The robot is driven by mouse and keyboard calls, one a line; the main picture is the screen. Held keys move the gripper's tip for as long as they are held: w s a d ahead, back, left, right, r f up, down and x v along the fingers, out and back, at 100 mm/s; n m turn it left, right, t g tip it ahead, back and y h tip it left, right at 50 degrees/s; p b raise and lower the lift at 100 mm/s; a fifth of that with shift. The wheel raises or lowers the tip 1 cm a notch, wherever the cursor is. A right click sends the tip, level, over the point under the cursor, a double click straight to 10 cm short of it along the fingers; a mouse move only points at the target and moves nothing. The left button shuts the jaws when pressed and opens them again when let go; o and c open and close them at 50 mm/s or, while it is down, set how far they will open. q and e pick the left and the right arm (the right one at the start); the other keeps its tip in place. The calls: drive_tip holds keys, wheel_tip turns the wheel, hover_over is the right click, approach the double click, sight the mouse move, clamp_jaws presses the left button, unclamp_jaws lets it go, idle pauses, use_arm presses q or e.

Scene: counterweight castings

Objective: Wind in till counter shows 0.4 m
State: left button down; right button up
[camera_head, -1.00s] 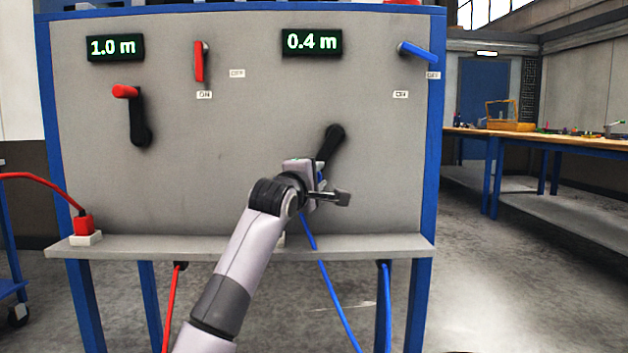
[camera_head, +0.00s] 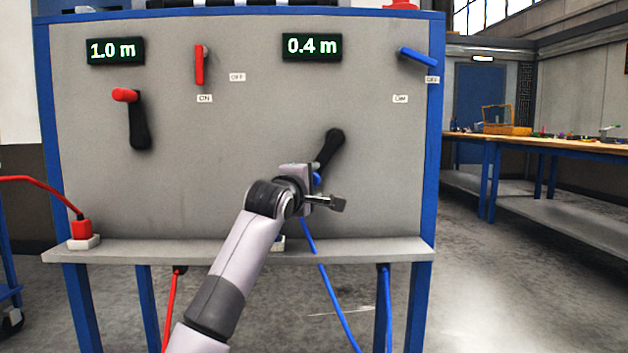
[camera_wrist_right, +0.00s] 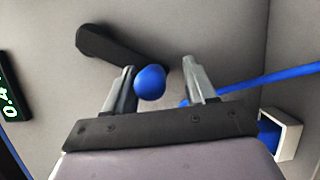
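The right counter (camera_head: 312,46) reads 0.4 m; it also shows, turned sideways, in the wrist view (camera_wrist_right: 10,90). Below it is a black crank (camera_head: 330,148) with a blue knob, its arm sloping down and left from the hub. My right gripper (camera_wrist_right: 162,82) is at the knob. In the wrist view the blue knob (camera_wrist_right: 150,83) lies between the spread fingers, close to the left finger, with a gap to the right one. In the head view my wrist hides most of the knob. My left gripper is not in view.
The left counter (camera_head: 115,51) reads 1.0 m above a red-handled crank (camera_head: 137,120). A red lever (camera_head: 199,65) points down at ON; a blue lever (camera_head: 418,57) points right, towards OFF. A blue cable (camera_head: 330,285) hangs below my wrist. A shelf (camera_head: 360,249) runs along the panel's foot.

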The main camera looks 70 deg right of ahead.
drive_tip(key=shift+s+r, duration=0.2)
drive_tip(key=shift+a, duration=0.55)
use_arm(q)
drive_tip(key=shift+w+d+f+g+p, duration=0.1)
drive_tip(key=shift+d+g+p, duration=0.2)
drive_tip(key=shift+p, duration=0.15)
use_arm(e)
drive_tip(key=a, duration=0.6)
